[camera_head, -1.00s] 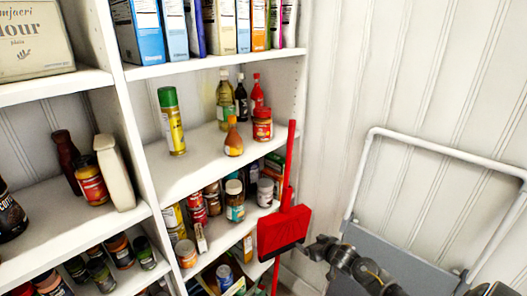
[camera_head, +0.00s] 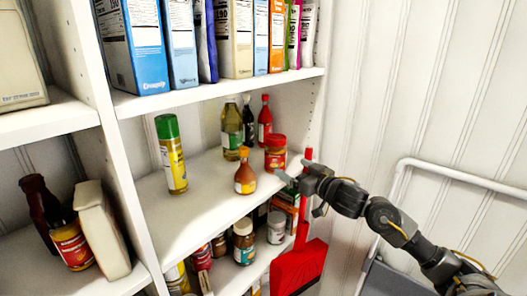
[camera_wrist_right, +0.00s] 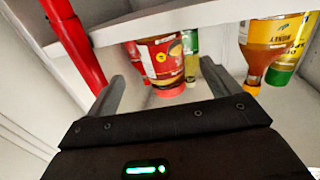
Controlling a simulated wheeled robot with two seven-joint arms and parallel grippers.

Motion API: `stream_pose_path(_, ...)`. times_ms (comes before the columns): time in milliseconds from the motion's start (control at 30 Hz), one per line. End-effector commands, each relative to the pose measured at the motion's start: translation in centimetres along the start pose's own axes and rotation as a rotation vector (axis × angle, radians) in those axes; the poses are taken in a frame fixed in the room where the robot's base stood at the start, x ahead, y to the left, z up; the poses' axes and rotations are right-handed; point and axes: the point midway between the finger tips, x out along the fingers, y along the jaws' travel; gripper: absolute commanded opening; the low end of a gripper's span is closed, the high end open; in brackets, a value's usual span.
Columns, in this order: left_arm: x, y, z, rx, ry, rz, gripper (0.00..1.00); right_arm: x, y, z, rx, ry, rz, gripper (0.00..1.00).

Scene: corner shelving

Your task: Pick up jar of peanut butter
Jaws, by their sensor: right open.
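The jar of peanut butter (camera_head: 275,156), with a red lid and a red and yellow label, stands upright on the middle shelf near its right end. My right gripper (camera_head: 291,174) is at the front edge of that shelf, in front of the jar and slightly to its right. In the right wrist view the jar (camera_wrist_right: 162,58) appears upside down, ahead of the open fingers of my right gripper (camera_wrist_right: 163,72), with nothing held. I cannot tell whether the fingertips reach past its sides. My left gripper is not in view.
Boxes (camera_head: 237,38) line the shelf above.

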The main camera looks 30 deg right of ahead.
Motion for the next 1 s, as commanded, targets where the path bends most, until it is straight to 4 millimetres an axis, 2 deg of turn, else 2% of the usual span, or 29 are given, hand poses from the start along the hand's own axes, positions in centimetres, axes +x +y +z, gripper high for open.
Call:
stream_pose_path(133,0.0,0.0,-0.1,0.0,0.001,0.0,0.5,-0.1,-0.2,-0.4,-0.003,0.005,-0.004,0.88)
stream_pose_path(267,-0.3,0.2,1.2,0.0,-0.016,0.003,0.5,0.5,-0.4,-0.5,0.0,0.006,-0.008,0.88)
stream_pose_path(400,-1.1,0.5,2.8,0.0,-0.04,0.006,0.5,2.6,-0.5,-0.8,0.002,0.008,-0.01,0.88)
stream_pose_path(500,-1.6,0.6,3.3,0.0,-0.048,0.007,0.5,4.1,-0.5,-0.8,0.002,0.007,-0.009,0.88)
stream_pose_path(633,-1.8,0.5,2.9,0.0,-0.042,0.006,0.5,5.4,-0.4,-0.6,0.0,0.006,-0.008,0.88)
stream_pose_path(833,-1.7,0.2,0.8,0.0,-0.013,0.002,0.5,5.9,-0.4,-0.5,-0.002,0.005,-0.007,0.88)
stream_pose_path(1000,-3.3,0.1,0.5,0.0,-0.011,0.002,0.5,7.9,-0.4,-1.1,0.001,0.005,-0.006,0.88)
